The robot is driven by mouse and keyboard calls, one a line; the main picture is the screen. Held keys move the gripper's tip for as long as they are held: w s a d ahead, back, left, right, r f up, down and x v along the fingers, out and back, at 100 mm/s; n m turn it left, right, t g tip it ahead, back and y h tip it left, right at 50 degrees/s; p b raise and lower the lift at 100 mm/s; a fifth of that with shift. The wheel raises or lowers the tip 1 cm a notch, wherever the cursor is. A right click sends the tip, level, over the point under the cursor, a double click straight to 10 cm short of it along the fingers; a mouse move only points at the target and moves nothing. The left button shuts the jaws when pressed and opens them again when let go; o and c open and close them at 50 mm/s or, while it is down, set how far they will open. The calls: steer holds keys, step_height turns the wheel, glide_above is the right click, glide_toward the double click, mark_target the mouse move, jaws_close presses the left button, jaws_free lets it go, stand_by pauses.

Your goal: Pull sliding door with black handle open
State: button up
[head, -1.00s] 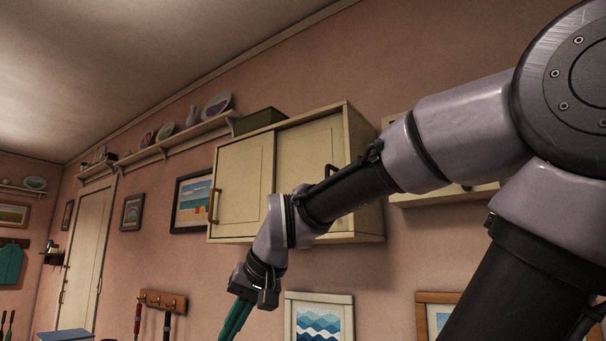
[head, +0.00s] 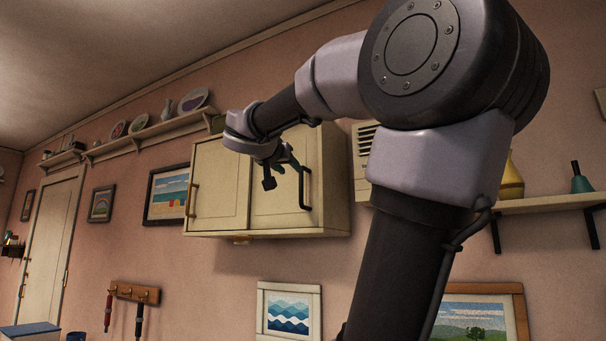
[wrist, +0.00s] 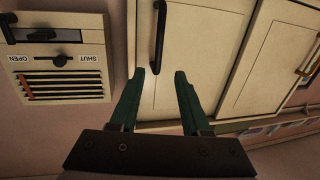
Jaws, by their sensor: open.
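The cream wall cabinet (head: 291,233) has two sliding doors. The right door (head: 277,211) carries a vertical black handle (head: 305,188) near its right edge. My gripper (head: 284,172) is in front of the upper part of this door, left of the handle in the head view. In the wrist view the picture is upside down, and the green fingers of my gripper (wrist: 161,76) are apart and empty. The black handle (wrist: 160,30) lies ahead, lined up with the gap between the fingertips. I cannot tell how far off it is. The door looks closed.
The left door (head: 219,188) has a brown handle (head: 192,199). A slatted vent box with a lever (wrist: 62,62) is beside the cabinet. A plate shelf (head: 150,134) runs along the wall to the left. Framed pictures (head: 289,313) hang below, with bare wall between.

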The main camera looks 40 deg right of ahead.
mark_target(301, 174)
steer(key=x, duration=0.3)
steer(key=r+x, duration=0.1)
steer(key=x, duration=0.6)
steer(key=shift+w+d+r, duration=0.1)
steer(key=shift+d+r, duration=0.1)
steer(key=shift+d, duration=0.2)
jaws_close()
stand_by(0.9)
